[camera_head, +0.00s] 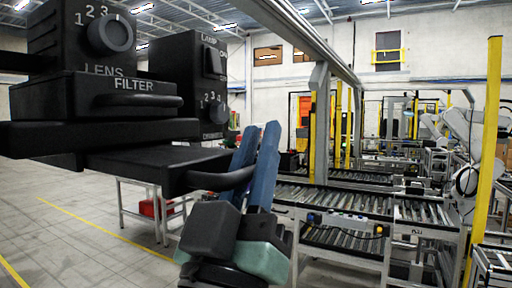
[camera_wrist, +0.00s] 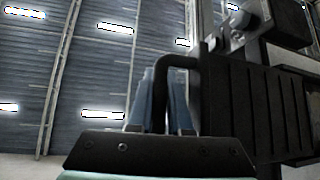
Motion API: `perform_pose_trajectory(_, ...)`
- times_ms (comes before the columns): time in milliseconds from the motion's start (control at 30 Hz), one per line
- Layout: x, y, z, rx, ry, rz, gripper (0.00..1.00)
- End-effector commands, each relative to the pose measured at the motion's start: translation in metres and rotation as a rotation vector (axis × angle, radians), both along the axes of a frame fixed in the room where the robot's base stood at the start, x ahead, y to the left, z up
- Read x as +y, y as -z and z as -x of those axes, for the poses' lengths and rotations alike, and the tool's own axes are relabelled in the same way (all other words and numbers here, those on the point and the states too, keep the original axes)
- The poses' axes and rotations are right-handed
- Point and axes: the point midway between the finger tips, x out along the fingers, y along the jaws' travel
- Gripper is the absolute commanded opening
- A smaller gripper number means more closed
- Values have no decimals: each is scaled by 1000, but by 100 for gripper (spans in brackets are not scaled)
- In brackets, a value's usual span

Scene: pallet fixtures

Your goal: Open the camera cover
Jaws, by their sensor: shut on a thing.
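The camera is a bulky black device at the upper left of the head view, and its lowest dark panel, apparently the cover (camera_head: 140,158), juts out below the filter block. A curved black handle (camera_head: 218,180) sticks out from the panel's right end. My gripper (camera_head: 260,140) has two blue fingers pointing up, shut on this handle. In the wrist view, the handle (camera_wrist: 172,62) bends from the ribbed black cover (camera_wrist: 255,105) down between the fingers of my gripper (camera_wrist: 163,85). The handle's gripped part is partly hidden by the fingers.
Above the cover are a FILTER block (camera_head: 125,88) with its own handle, a LENS knob (camera_head: 110,35) and a lamp switch box (camera_head: 188,75). Roller conveyors (camera_head: 340,197) and a yellow post (camera_head: 485,150) stand to the right. Open floor (camera_head: 70,225) shows at lower left.

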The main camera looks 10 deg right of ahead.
Motion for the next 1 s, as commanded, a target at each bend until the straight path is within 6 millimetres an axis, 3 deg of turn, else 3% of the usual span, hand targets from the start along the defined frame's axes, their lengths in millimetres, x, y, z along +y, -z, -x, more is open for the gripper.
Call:
perform_pose_trajectory(67, 1, 1, -1, 1, -1, 1, 0)
perform_pose_trajectory(100, 1, 1, -1, 1, -1, 1, 19)
perform_pose_trajectory(167, 1, 1, -1, 1, -1, 1, 30)
perform_pose_trajectory(567, 3, 7, 4, 0, -3, 0, 30)
perform_pose_trajectory(1000, 30, 76, 64, 1, -6, -1, 30)
